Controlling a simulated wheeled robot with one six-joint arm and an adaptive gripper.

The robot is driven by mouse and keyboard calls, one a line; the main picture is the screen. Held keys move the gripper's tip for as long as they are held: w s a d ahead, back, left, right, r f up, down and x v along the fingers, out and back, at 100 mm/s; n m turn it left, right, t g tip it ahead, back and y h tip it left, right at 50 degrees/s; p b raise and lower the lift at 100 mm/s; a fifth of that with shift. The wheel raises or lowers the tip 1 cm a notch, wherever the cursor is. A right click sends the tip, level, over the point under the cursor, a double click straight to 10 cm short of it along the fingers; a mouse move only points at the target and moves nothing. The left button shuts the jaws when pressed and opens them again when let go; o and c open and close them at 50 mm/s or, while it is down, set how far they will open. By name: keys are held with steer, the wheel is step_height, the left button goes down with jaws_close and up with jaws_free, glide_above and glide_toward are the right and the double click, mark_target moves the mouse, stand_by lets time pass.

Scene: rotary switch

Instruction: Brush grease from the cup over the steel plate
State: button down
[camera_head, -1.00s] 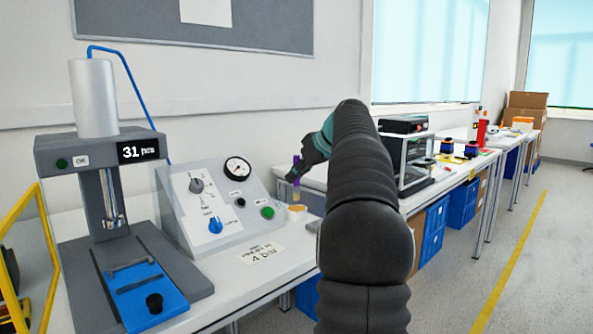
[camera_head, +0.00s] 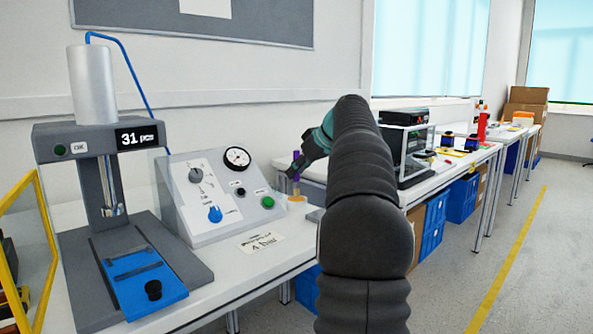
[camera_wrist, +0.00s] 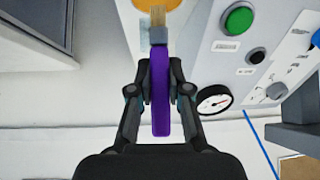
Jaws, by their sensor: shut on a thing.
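My gripper (camera_wrist: 160,70) is shut on the purple handle of a brush (camera_wrist: 160,95). The brush's metal collar and tan bristles point away from the gripper, toward an orange-yellow round thing at the top edge of the wrist view, likely the grease cup (camera_wrist: 168,5). In the head view my gripper (camera_head: 290,172) holds the brush (camera_head: 297,157) roughly upright, bristles down, at the small cup (camera_head: 297,203) on the bench. Whether the bristles touch grease I cannot tell. A grey flat piece, likely the steel plate (camera_head: 315,214), lies right of the cup, partly hidden by my arm.
A sloped control box (camera_head: 215,195) with a gauge, knobs and a green button stands close left of the cup. A press (camera_head: 120,235) reading 31 is further left. A label card (camera_head: 262,241) lies in front. Another bench with equipment (camera_head: 410,155) stands right.

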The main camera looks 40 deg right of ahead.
mark_target(299, 152)
steer(key=shift+f+b, duration=0.4)
steer(key=shift+f, duration=0.15)
stand_by(0.9)
steer(key=shift+r+p, duration=2.1)
steer(key=shift+r, duration=1.45)
steer(key=shift+a, duration=0.1)
